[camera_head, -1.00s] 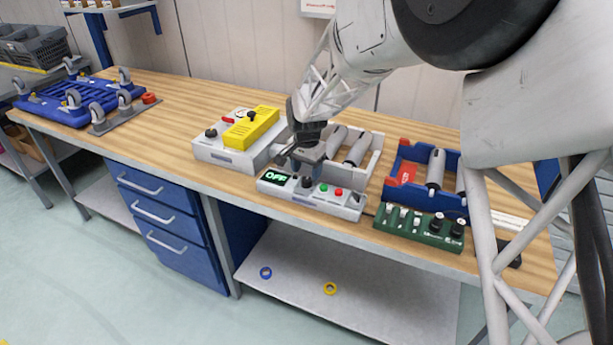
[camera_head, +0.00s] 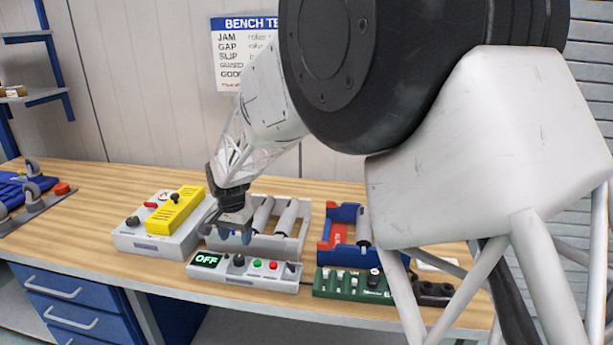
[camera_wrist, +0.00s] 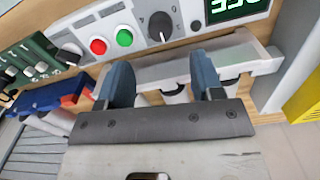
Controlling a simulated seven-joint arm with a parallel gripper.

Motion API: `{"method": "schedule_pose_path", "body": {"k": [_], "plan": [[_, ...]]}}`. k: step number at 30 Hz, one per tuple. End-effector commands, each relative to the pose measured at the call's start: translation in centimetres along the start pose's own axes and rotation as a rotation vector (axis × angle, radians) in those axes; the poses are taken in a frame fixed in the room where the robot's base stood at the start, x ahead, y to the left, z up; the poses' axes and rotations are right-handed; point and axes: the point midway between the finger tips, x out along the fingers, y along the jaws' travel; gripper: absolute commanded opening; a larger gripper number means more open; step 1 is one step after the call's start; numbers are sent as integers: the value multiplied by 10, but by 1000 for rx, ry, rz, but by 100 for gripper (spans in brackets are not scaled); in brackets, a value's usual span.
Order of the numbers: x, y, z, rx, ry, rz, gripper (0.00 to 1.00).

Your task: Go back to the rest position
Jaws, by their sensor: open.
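My gripper (camera_head: 232,233) hangs over the left part of the grey roller tray (camera_head: 283,243), just behind the grey control box (camera_head: 245,272). In the wrist view its two blue-grey fingers (camera_wrist: 162,88) stand apart with nothing between them. The control box shows a green "OFF" display (camera_head: 206,260), a dark knob and green and red buttons. In the wrist view the box's knob (camera_wrist: 162,28) and buttons lie beyond the fingertips, apart from them. My arm covers part of the bench's right side in the head view.
A light grey box with a yellow block (camera_head: 175,210) stands left of the gripper. A blue tray (camera_head: 343,213) and a green switch box (camera_head: 352,286) stand to the right. A sign (camera_head: 240,50) hangs on the wall.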

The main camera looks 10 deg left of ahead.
Motion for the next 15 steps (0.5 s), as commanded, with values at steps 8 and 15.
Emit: {"method": "schedule_pose_path", "body": {"k": [8, 15], "plan": [[-20, 32, -4, -2, 9, -9, 60], [-57, 103, -5, -11, 29, -23, 60]]}}
